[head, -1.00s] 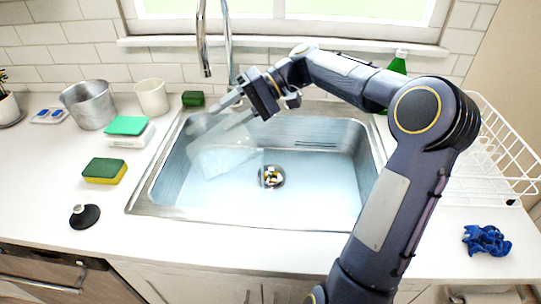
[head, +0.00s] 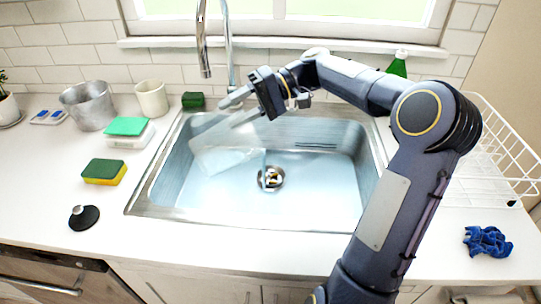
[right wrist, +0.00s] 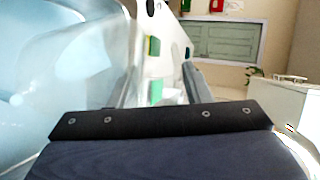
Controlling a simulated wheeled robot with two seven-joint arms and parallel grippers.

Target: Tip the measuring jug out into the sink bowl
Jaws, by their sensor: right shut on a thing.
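The measuring jug (head: 222,160) is clear and see-through. It lies tipped over, hanging above the left part of the steel sink bowl (head: 315,200), its mouth end toward the drain (head: 273,180). A pale narrow streak runs down from that end across the drain; I cannot tell if it is liquid or the jug's edge. My right gripper (head: 222,116) is shut on the jug from above and behind. In the right wrist view the jug's clear wall (right wrist: 95,65) fills the left side. What is inside the jug is hard to make out. My left gripper is out of view.
The faucet (head: 230,50) rises behind the sink, close to my right gripper. A metal pot (head: 88,106), a cream cup (head: 152,98), sponges (head: 105,171) and a black stopper (head: 84,217) stand left. A white dish rack (head: 490,150) and blue cloth (head: 487,241) are right.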

